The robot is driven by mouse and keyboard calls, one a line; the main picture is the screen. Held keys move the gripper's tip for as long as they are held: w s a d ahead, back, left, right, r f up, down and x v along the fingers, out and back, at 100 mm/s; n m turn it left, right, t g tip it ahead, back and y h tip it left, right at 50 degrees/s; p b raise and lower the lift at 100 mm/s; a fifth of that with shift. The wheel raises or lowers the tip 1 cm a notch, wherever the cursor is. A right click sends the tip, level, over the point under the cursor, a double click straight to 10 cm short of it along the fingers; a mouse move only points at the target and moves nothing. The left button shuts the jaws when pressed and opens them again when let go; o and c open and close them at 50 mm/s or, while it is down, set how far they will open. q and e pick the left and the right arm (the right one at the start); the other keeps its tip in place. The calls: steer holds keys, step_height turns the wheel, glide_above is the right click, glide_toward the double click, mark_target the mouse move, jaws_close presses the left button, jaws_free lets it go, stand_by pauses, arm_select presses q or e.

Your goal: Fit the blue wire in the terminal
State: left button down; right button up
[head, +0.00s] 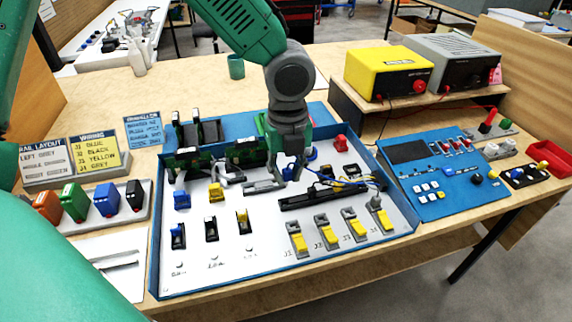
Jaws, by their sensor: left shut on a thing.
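My left gripper (284,175) reaches down from the top over the middle of the blue-rimmed tray (155,240). It is shut, with a small blue part, the blue wire (291,172), showing at its fingers. The exact grip is partly hidden. More wires run in a bundle from beside the fingers to the right, above a black rail (305,199). Four terminals with yellow levers stand at the tray's front right, marked J1 to J4; the J1 terminal (298,242) is leftmost. A wiring card (93,149) pairs J1 with blue. My right gripper is not in view.
Several coloured blocks (75,202) stand left of the tray. A blue panel with switches (430,175) stands at right. A yellow power supply (388,73) and a grey one (455,62) sit on a shelf behind. The tray's front left holds small switches (211,229).

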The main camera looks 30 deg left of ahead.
mark_target(294, 220)
arm_select(q)
steer(key=shift+s+d+f+b, duration=0.5)
steer(key=shift+s+d+f, duration=0.25)
steer(key=shift+d+f, duration=0.2)
steer(key=shift+s+d+f+b, duration=0.45)
steer(key=shift+s+d+f, duration=0.35)
steer(key=shift+d, duration=0.1)
steer(key=shift+t+b, duration=0.3)
steer(key=shift+b, duration=0.05)
steer(key=shift+f, duration=0.1)
steer(key=shift+f+b, duration=0.85)
steer(key=shift+f, duration=0.55)
steer(key=shift+f, duration=0.25)
steer(key=shift+f, duration=0.5)
steer(key=shift+f+b, duration=0.35)
steer(key=shift+f, duration=0.05)
